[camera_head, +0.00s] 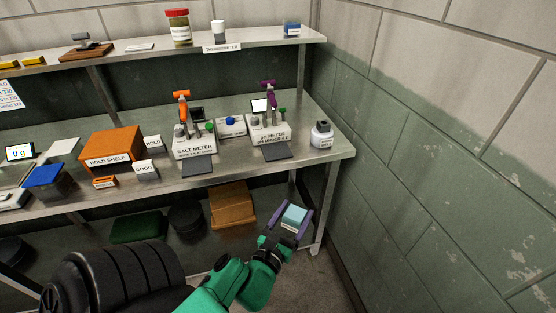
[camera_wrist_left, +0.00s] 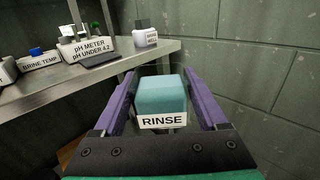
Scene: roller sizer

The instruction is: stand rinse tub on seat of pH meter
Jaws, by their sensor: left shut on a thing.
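The rinse tub (camera_head: 294,216) is a small teal box with a white label. My left gripper (camera_head: 291,219) is shut on it, with one purple finger on each side, and holds it in the air in front of the bench's right end, below the top. In the left wrist view the tub (camera_wrist_left: 161,97) shows its RINSE label. The pH meter (camera_head: 268,130) stands on the bench top, with a purple arm, a green knob and a dark flat pad (camera_head: 277,151) in front. It also shows in the left wrist view (camera_wrist_left: 88,46). My right gripper is not in view.
The salt meter (camera_head: 194,146) and a small blue-topped box (camera_head: 231,126) stand left of the pH meter. A white bottle (camera_head: 322,135) stands to its right, near the bench end (camera_head: 341,148). A wall (camera_head: 430,150) closes the right side. An upper shelf (camera_head: 270,38) hangs above.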

